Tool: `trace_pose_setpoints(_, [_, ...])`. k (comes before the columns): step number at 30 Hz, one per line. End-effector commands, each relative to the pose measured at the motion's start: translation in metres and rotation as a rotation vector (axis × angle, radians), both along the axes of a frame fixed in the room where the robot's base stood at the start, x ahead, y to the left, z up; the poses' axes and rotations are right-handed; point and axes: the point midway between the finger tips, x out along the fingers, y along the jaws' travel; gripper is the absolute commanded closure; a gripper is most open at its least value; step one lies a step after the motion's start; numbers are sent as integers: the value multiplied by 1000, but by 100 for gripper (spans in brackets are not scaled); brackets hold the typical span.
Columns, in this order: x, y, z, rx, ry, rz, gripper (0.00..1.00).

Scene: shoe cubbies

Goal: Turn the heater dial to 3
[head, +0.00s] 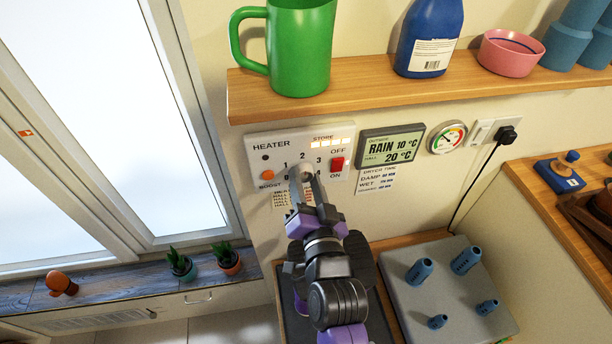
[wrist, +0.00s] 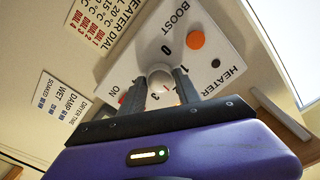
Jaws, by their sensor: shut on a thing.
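The heater panel (head: 262,160) is a white plate on the wall below the shelf. It carries numbers around a pale round dial (head: 304,167), an orange BOOST button and a red OFF/ON switch (head: 337,163). My gripper (head: 306,180) reaches up to the panel and is shut on the dial, one finger on each side. In the wrist view the dial (wrist: 160,77) sits between the two dark fingertips, and the panel appears turned around. The fingers cover part of the dial and of the numbers, and I cannot tell for certain which number it points to.
A wooden shelf (head: 400,88) juts out above the panel, with a green mug (head: 300,50) and a blue bottle (head: 430,38). A weather display (head: 391,146) is right of the panel. A grey board with blue pegs (head: 430,300) lies below right. The window is at left.

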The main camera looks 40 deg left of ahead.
Motion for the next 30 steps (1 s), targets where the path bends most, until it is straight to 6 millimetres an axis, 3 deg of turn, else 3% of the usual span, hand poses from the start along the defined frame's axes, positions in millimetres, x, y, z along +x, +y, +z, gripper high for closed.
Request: trace_pose_setpoints(30, [-1,0,-2,558,660,-1,100])
